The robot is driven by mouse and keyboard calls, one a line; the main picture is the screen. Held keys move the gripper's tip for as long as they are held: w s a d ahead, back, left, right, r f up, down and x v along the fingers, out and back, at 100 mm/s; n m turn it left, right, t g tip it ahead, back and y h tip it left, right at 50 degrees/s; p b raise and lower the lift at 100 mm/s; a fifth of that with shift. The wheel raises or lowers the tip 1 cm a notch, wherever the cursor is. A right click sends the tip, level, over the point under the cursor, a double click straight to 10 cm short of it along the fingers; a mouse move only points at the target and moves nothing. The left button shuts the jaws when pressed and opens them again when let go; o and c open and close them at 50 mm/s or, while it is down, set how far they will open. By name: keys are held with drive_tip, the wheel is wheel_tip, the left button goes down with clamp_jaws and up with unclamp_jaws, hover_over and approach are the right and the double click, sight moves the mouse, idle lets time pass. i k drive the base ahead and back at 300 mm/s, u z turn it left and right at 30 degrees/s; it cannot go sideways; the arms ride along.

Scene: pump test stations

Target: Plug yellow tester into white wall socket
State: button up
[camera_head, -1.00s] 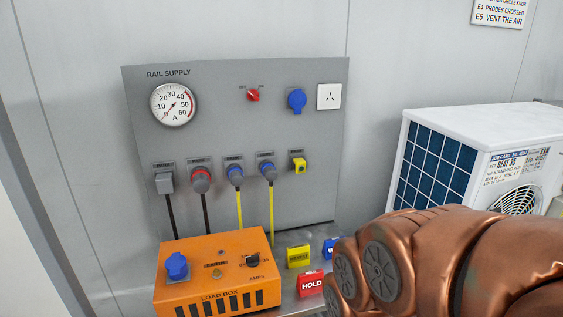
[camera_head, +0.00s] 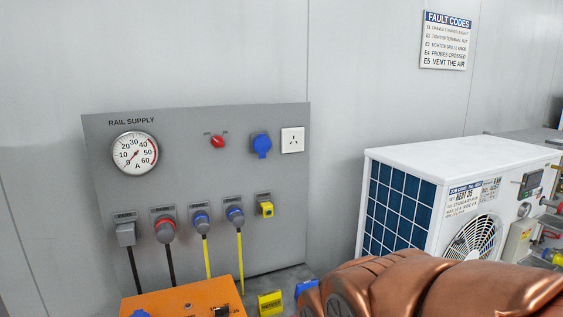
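The white wall socket (camera_head: 292,140) is at the upper right of the grey rail supply panel. Its slots face out and nothing is plugged into it. A small yellow block (camera_head: 266,209), which looks like the yellow tester, sits on the panel below and left of the socket, under a small label. My copper-coloured arm (camera_head: 430,285) crosses the lower right of the view. My gripper is out of the picture, so I cannot see its fingers or whether it holds anything.
A blue covered socket (camera_head: 261,145) and a red switch (camera_head: 217,141) are left of the white socket. Several corded plugs hang along the lower panel. An orange load box (camera_head: 185,298) stands below. A white air conditioner unit (camera_head: 440,167) is at the right.

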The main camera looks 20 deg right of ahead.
sight(266, 209)
drive_tip(key=u, duration=3.05)
drive_tip(key=k, duration=1.4)
drive_tip(key=z, duration=0.75)
